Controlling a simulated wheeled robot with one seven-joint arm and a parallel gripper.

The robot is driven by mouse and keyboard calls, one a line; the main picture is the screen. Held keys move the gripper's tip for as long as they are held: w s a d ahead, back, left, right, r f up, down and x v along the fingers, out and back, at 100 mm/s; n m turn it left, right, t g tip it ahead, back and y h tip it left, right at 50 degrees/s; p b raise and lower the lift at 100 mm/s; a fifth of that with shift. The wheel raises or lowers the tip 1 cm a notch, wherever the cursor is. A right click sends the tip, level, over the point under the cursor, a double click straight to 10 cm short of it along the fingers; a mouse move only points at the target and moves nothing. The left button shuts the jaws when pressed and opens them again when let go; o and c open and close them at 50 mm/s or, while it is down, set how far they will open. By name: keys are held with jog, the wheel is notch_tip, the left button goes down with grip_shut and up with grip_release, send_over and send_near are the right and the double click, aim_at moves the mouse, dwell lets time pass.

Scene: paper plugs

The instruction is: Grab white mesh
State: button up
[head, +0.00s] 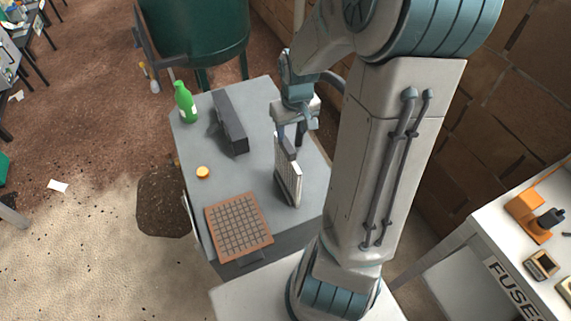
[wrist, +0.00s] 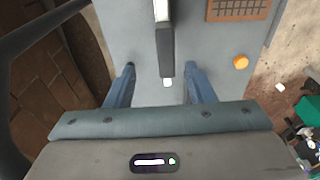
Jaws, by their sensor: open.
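The white mesh (head: 288,178) is a thin white panel with a dark edge, standing upright on the grey table in the head view. In the wrist view its narrow white edge (wrist: 161,9) shows at the top, with a dark grey bar-like part (wrist: 165,50) extending from it toward me. My gripper (head: 290,138) is at the far end of the panel. In the wrist view my gripper (wrist: 160,80) is open, its two blue fingers apart on either side of the dark part's near end. I cannot tell whether they touch it.
The grey table (head: 250,178) also holds a brown gridded mat (head: 238,226), an orange disc (head: 203,172), a dark grey block (head: 231,122) and a green bottle (head: 186,102). A green tank (head: 195,32) stands behind. A brick wall (head: 535,60) is at right.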

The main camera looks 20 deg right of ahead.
aim_at(290, 144)
jog(key=f, duration=0.4)
jog(key=f+b, duration=0.1)
jog(key=f, duration=0.1)
jog(key=shift+w+a+f, duration=0.1)
jog(key=shift+w+f, duration=0.15)
jog(key=shift+w, duration=0.15)
jog(key=f, duration=0.4)
jog(key=shift+w+a+f, duration=0.2)
jog(key=shift+w+a, duration=0.15)
jog(key=shift+a, duration=0.05)
jog(key=shift+f, duration=0.45)
grip_shut()
